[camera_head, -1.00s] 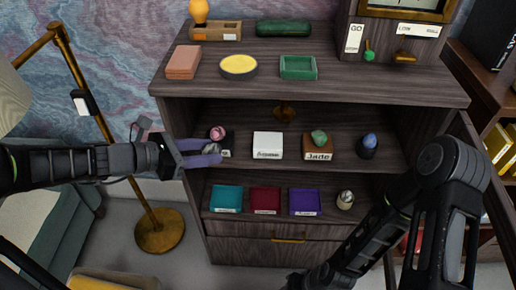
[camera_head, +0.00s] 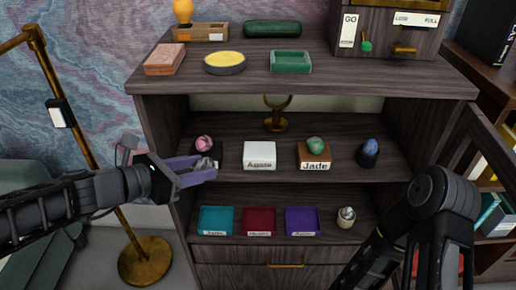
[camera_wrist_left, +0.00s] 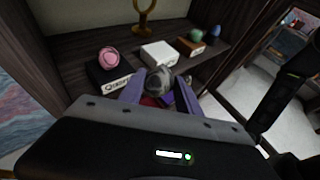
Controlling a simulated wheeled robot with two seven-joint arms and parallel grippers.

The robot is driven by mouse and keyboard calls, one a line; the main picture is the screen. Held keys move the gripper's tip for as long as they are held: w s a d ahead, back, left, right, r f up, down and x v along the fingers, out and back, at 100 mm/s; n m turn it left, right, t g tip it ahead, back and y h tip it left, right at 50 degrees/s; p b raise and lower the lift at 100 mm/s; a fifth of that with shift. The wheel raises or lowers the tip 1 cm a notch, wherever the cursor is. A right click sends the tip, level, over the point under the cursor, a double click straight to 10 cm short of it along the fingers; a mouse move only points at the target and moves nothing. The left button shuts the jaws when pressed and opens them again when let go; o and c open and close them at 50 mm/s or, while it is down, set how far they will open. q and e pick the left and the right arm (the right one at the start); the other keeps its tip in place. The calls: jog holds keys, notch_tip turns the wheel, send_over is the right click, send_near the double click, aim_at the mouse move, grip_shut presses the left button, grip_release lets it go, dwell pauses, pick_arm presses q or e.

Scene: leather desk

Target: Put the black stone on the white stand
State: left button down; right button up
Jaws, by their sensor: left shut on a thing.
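The black stone, dark grey with pale bands, is held between the purple fingers of my left gripper (camera_head: 208,170). The stone (camera_head: 204,164) is partly hidden by the fingers in the head view, but its upper side shows in the left wrist view (camera_wrist_left: 160,83). The white stand (camera_head: 260,155), labelled "Agate", is on the middle shelf with its top empty. My left gripper is in front of the shelf, left of the white stand and apart from it. The stand also shows beyond the fingers in the wrist view (camera_wrist_left: 160,53). My right gripper is out of view.
A pink stone (camera_head: 204,143) sits on a black stand just left of the white stand. A green stone (camera_head: 315,145) on the "Jade" stand and a blue stone (camera_head: 370,146) are to the right. Coloured trays (camera_head: 258,221) line the lower shelf.

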pick_arm(q)
jog(key=b, duration=0.1)
send_over(256, 153)
jog(key=shift+s+a, duration=0.3)
jog(key=shift+a, duration=0.05)
jog(key=shift+w+d, duration=0.25)
jog(key=shift+d, duration=0.05)
jog(key=shift+w+f+b, duration=0.1)
jog(key=shift+f+b, duration=0.95)
jog(key=shift+f, duration=0.7)
jog(key=shift+f, duration=0.1)
jog(key=shift+f, duration=0.15)
jog(key=c, duration=0.8)
grip_release()
jog(key=shift+c, duration=0.2)
